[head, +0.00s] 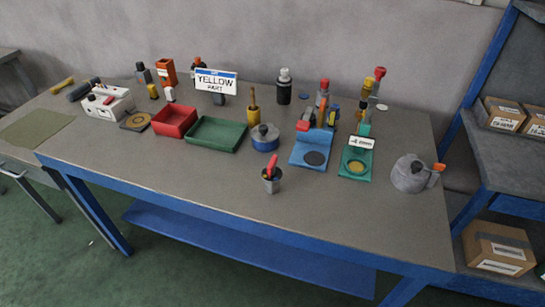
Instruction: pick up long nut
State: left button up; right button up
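Neither of my grippers is in view, and no arm shows. I cannot pick out a long nut with certainty; the parts on the table are small in the head view. A small grey holder (271,186) with a red-topped piece (271,170) in it stands alone near the front middle of the grey workbench (330,210). A small yellow part (153,91) and a small white part (170,95) stand behind the red tray (174,121). The red tray and the green tray (216,134) look empty.
A blue fixture (311,149) and a green fixture (356,160) stand right of centre, with a grey kettle-like can (410,174) at the right. The bench front is mostly clear.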

aim_at(271, 184)
jog(key=i+j+z, duration=0.2)
jog(key=j, duration=0.35)
jog(key=j+z, duration=0.25)
jog(key=j, duration=0.25)
jog(key=i+j+z, duration=0.2)
jog(key=j, duration=0.35)
jog(key=k, duration=0.1)
